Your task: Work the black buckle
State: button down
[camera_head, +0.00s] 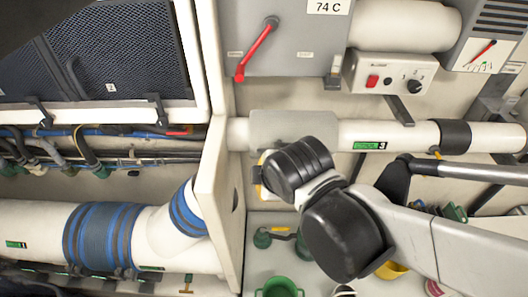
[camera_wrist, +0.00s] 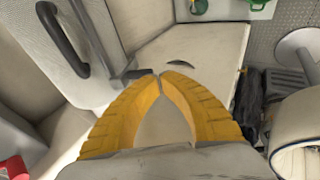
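A small dark piece, which looks like the black buckle (camera_wrist: 137,74), sticks out from the edge of a pale panel in the wrist view. Its right end is at the left fingertip of my gripper (camera_wrist: 159,76); I cannot tell whether they touch. The two yellow fingers curve together, and their tips meet or nearly meet, with nothing clearly seen between them. In the head view my gripper (camera_head: 260,176) is mostly hidden behind my dark wrist, in front of the pale wall beside an upright white panel. The buckle cannot be picked out there.
A black handle (camera_wrist: 63,40) is on the pale panel. A red lever (camera_head: 257,52) hangs above in the head view, with a control box (camera_head: 388,78) to its right. A white pipe (camera_head: 408,134) runs behind my arm. A green bucket (camera_head: 279,287) stands below.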

jog(key=shift+s+f+t+b, duration=0.2)
jog(key=shift+f+t+b, duration=0.3)
jog(key=shift+t, duration=0.1)
dwell(1.0)
jog(key=shift+s+f+b, duration=0.2)
jog(key=shift+f+b, duration=0.8)
jog(key=shift+b, duration=0.05)
dwell(1.0)
dwell(0.4)
